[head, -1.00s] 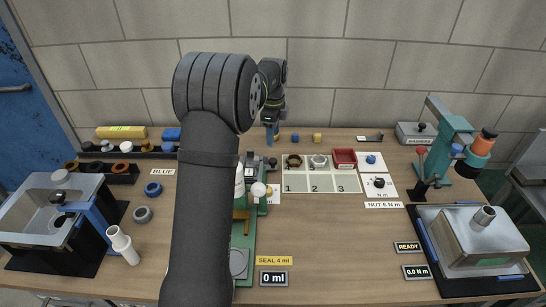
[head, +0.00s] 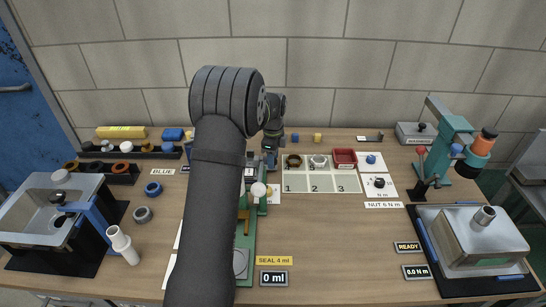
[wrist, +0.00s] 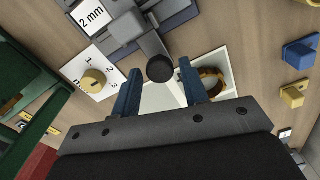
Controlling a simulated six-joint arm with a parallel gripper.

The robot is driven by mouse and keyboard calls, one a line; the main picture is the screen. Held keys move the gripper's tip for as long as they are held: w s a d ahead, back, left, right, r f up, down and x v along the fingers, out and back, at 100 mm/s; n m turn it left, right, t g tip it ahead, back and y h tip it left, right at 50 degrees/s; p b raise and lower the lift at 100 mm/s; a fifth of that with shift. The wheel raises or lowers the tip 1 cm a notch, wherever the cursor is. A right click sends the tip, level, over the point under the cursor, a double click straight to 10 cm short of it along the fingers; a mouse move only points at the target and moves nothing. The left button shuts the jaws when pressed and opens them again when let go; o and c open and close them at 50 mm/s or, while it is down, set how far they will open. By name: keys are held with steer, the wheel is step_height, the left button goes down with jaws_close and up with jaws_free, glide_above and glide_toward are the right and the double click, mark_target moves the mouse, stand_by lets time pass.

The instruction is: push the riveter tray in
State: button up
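In the wrist view, a grey device (wrist: 128,25) with a "2 mm" label lies at the top; I take it for the riveter, but cannot be sure. A grey bar runs from it to a black round knob (wrist: 160,68), which appears between my blue fingertips. My gripper (wrist: 159,78) is open, with a gap on both sides of the knob; I cannot tell its height above the knob. In the head view, my gripper (head: 271,158) is low over the bench, left of the numbered tray, and my arm hides much of the device. I cannot make out the riveter tray separately.
A numbered tray (head: 322,183) stands right of my gripper; its brass ring (wrist: 212,82) is close to my right finger. A dial card (wrist: 94,80) lies left of my fingers. A green stand (head: 246,235) is in front. Clear bench (head: 350,240) lies front right.

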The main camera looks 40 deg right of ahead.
jaws_close()
steer(key=w+a, duration=0.3)
steer(key=shift+w+a, duration=0.2)
steer(key=shift+o, duration=1.5)
jaws_free()
step_height(320, 180, up, 18)
steer(key=shift+f, duration=0.25)
